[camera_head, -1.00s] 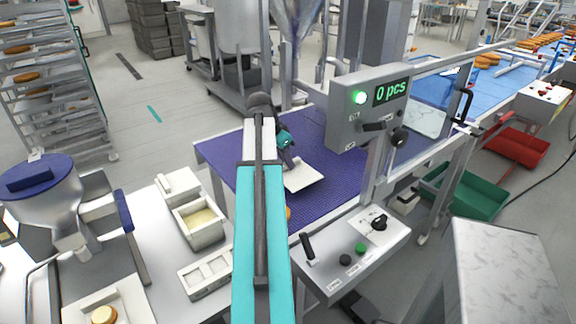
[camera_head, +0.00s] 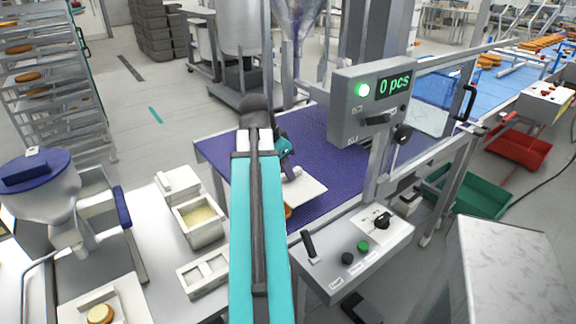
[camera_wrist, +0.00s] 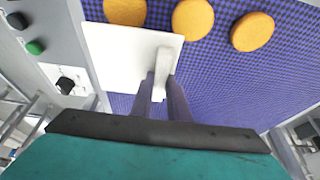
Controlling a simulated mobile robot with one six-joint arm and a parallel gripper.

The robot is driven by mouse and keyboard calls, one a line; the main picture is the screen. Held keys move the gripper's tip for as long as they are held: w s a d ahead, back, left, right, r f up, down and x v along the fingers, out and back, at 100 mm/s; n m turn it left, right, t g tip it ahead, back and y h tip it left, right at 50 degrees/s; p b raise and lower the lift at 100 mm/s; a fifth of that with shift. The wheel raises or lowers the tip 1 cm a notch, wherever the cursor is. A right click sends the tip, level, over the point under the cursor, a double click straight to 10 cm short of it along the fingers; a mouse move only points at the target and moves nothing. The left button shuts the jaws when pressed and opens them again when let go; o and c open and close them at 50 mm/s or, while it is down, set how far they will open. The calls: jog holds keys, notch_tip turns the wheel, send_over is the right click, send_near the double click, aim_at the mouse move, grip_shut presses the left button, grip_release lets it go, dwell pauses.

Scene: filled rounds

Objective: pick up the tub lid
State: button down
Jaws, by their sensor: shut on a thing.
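The tub lid (camera_wrist: 118,55) is a white, flat square plate with a raised bar handle (camera_wrist: 163,62). My gripper (camera_wrist: 160,82) is shut on that handle, its two dark fingers on either side. In the head view the lid (camera_head: 308,190) shows to the right of my arm, over the purple belt (camera_head: 312,135). My gripper there (camera_head: 288,168) is partly hidden by my arm. I cannot tell whether the lid touches the belt. An open white tub with pale yellow filling (camera_head: 200,216) stands on the table at left.
Several golden rounds (camera_wrist: 192,18) lie on the belt beside the lid. A control panel (camera_head: 350,255) with knobs borders the belt at right, under a grey display box (camera_head: 362,115).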

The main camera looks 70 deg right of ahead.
aim_at(289, 189)
jog(key=a, duration=0.1)
jog(key=s+a+b, duration=0.1)
jog(key=a, duration=0.3)
jog(key=shift+s+a+r+b, duration=0.25)
jog(key=shift+s+b, duration=0.05)
jog(key=shift+s, duration=0.1)
jog(key=shift+w, duration=0.1)
dwell(0.6)
dwell(0.3)
